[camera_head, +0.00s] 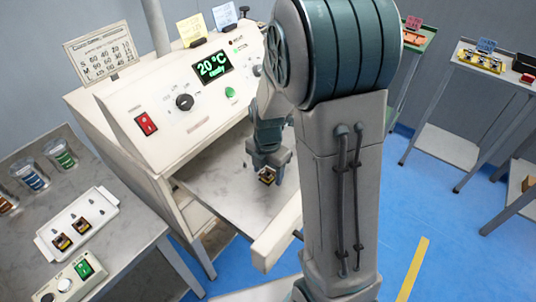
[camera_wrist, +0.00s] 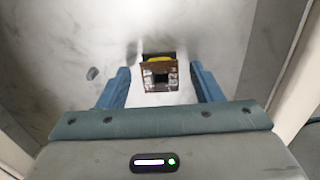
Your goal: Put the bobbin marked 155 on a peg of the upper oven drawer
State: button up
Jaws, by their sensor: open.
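The upper oven drawer (camera_head: 215,190) is pulled out, with a grey metal floor and a pale front. A small brown bobbin (camera_wrist: 158,72) with yellow winding and a dark square hole is at the drawer floor; it also shows in the head view (camera_head: 267,176). Its marking is not readable. My gripper (camera_head: 268,172) points down over the drawer. In the wrist view its blue fingers (camera_wrist: 160,86) are open, one on each side of the bobbin, with gaps between. Whether a peg is inside the bobbin is hidden. A bare peg (camera_wrist: 92,73) stands left of it.
A white tray (camera_head: 100,205) on the left bench holds two bobbins (camera_head: 71,234) and bare pegs. The oven panel (camera_head: 190,95) reads 20 °C. Side tables (camera_head: 490,68) stand at the right, with blue floor between.

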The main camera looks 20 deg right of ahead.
notch_tip(320, 180, up, 13)
dwell(0.3)
jog(key=shift+s, duration=0.1)
